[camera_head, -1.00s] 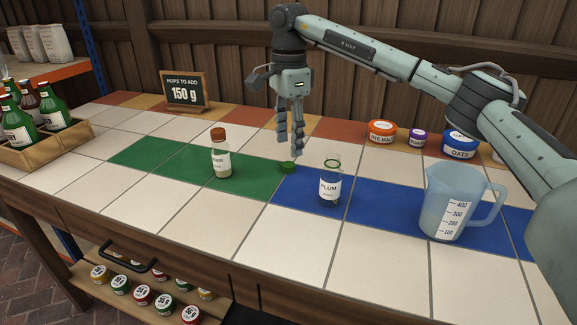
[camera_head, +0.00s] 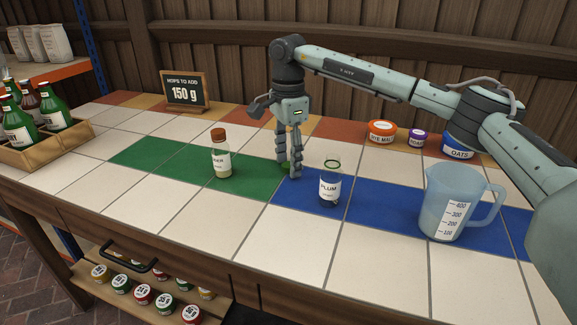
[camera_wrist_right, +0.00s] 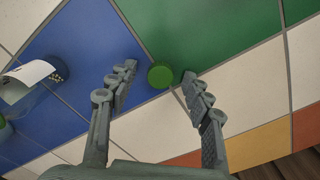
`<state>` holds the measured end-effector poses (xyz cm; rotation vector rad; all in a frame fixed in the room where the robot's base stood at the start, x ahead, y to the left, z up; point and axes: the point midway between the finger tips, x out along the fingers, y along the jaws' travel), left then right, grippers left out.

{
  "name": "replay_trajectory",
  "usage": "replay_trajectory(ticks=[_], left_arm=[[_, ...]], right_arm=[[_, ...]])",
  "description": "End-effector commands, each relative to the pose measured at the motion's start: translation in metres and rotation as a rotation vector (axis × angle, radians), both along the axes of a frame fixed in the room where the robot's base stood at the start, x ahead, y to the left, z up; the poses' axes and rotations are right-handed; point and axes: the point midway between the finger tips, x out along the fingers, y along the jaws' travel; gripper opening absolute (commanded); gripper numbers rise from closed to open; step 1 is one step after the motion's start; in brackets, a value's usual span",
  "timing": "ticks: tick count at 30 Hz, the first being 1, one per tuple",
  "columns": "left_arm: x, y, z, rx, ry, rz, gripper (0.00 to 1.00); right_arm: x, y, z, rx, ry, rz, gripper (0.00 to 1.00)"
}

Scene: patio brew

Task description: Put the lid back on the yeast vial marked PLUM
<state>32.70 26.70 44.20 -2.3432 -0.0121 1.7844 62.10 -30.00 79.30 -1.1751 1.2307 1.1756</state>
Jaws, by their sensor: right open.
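The PLUM vial (camera_head: 330,190) stands upright and uncapped on the blue tiles, with a green ring at its neck. It also shows at the left edge of the right wrist view (camera_wrist_right: 32,75), partly cut off. A round green lid (camera_wrist_right: 160,75) lies flat on the tiles near the border of blue and green. In the head view it is mostly hidden by the fingers. My right gripper (camera_head: 289,172) points down at the lid, left of the vial. Its fingers are open, one on each side of the lid, with visible gaps. My left gripper is out of view.
Another vial with a brown cap (camera_head: 221,160) stands on the green tiles to the left. A measuring jug (camera_head: 455,205) stands to the right of the PLUM vial. Tubs (camera_head: 382,132) and the hops sign (camera_head: 185,92) are at the back. The front white tiles are clear.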

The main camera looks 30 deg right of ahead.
Motion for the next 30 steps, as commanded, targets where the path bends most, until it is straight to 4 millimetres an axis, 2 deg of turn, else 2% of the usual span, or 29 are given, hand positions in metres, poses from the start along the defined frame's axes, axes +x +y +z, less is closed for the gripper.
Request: replay_trajectory(ticks=[2, 9, 10, 23, 28, 30], left_arm=[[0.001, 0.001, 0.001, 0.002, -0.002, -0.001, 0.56], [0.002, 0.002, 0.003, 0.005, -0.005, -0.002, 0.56], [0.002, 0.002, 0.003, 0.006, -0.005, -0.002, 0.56], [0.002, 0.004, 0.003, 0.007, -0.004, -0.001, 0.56], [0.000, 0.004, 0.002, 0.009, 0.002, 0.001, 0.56], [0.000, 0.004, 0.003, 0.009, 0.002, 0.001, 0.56]], right_arm=[[0.000, 0.000, 0.000, 0.000, 0.000, 0.000, 0.48], [0.000, 0.000, 0.000, 0.000, 0.000, 0.000, 0.18], [0.000, 0.000, 0.000, 0.000, 0.000, 0.000, 0.17], [0.001, 0.000, 0.005, 0.000, -0.002, 0.000, 0.17], [0.001, 0.000, 0.021, 0.000, -0.003, 0.000, 0.17], [0.001, 0.000, 0.034, 0.000, -0.005, 0.000, 0.17]])
